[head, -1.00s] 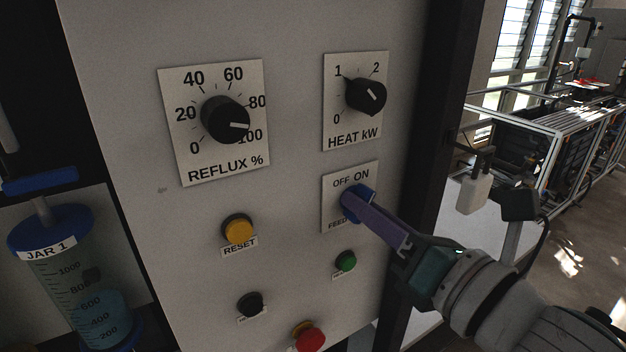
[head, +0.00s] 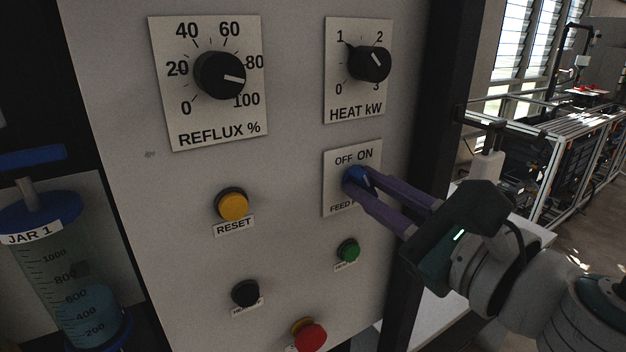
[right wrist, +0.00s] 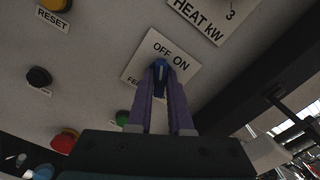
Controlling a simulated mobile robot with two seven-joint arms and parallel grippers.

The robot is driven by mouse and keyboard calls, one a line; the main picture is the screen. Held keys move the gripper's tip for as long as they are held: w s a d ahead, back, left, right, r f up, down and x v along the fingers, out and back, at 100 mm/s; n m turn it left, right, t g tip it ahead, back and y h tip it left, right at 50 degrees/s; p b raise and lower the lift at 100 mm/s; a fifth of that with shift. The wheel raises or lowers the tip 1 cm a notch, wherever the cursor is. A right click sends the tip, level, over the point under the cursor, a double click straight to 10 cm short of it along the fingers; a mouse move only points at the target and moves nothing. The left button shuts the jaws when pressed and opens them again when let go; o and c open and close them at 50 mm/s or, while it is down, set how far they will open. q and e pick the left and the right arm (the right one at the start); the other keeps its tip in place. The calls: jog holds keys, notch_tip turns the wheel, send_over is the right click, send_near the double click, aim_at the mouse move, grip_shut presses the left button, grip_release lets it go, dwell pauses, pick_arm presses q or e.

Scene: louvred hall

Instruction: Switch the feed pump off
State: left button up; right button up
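The feed pump switch is a blue knob (head: 352,177) on a white plate (head: 331,196) marked OFF and ON, partly hidden by my fingers. In the right wrist view, the knob (right wrist: 160,68) sits between my two purple fingertips, and its pale line appears to point up towards OFF. My right gripper (head: 362,186) reaches in from the lower right and is closed around the knob; it also shows in the right wrist view (right wrist: 160,88). The lower word on the plate is partly covered. My left gripper is not in view.
The REFLUX knob (head: 220,75) and HEAT knob (head: 369,63) are above. A yellow RESET button (head: 232,206), green button (head: 348,250), black button (head: 245,292) and red button (head: 309,334) lie around. JAR 1 (head: 72,285) stands left. A dark post (head: 428,90) borders the panel's right.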

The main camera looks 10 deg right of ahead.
jog(key=o, duration=0.5)
jog(key=shift+c, duration=0.2)
jog(key=b+v, duration=0.1)
jog(key=v, duration=0.6)
jog(key=b+v, duration=0.6)
jog(key=v, duration=0.4)
